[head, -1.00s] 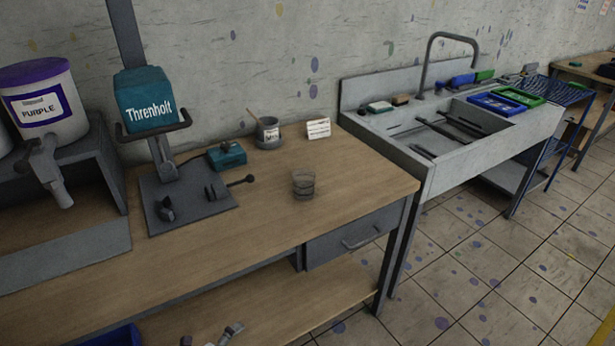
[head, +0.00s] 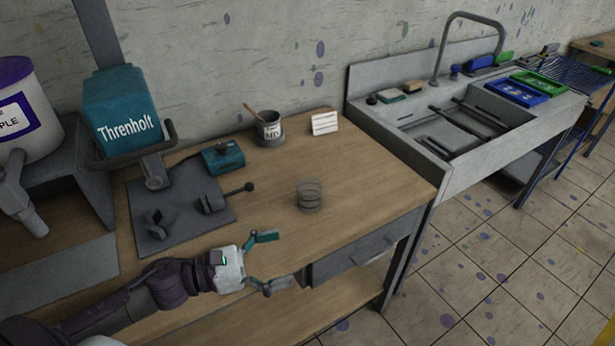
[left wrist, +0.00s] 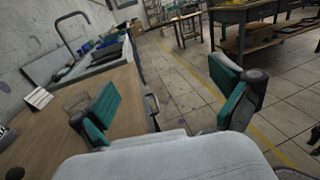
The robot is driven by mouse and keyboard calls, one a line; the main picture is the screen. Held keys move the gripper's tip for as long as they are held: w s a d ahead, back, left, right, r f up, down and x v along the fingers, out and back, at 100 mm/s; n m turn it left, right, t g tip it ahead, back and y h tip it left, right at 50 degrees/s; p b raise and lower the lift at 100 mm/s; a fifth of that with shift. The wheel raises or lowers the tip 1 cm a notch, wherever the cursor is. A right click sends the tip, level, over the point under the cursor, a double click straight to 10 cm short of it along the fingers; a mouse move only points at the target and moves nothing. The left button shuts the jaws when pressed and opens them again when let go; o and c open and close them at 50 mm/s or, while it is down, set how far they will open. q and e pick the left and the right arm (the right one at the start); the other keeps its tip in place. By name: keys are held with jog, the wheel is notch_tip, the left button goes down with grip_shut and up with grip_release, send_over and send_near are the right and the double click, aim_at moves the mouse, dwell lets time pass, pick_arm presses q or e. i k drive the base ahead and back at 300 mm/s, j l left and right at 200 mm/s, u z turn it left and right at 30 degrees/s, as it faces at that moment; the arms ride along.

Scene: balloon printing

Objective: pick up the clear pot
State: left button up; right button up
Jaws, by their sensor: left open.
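The clear pot (head: 310,196) is a small see-through cup with dark rings. It stands upright on the wooden workbench, near its right end. In the left wrist view the pot (left wrist: 76,101) shows beyond the left finger, partly hidden by it. My left gripper (head: 269,262) is open and empty, with teal finger pads. In the head view it is at the bench's front edge, below and left of the pot, and apart from it. It also shows in the left wrist view (left wrist: 165,105). My right gripper is in neither view.
A teal press labelled Threnholt (head: 128,118) stands left on the bench. A teal box (head: 222,158), a grey mug with a stick (head: 269,130) and a white card (head: 324,123) are behind the pot. A sink (head: 470,120) adjoins the bench at right. The wood around the pot is bare.

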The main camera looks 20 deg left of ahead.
aim_at(309, 190)
jog(key=i+j, duration=0.55)
jog(key=i, duration=0.2)
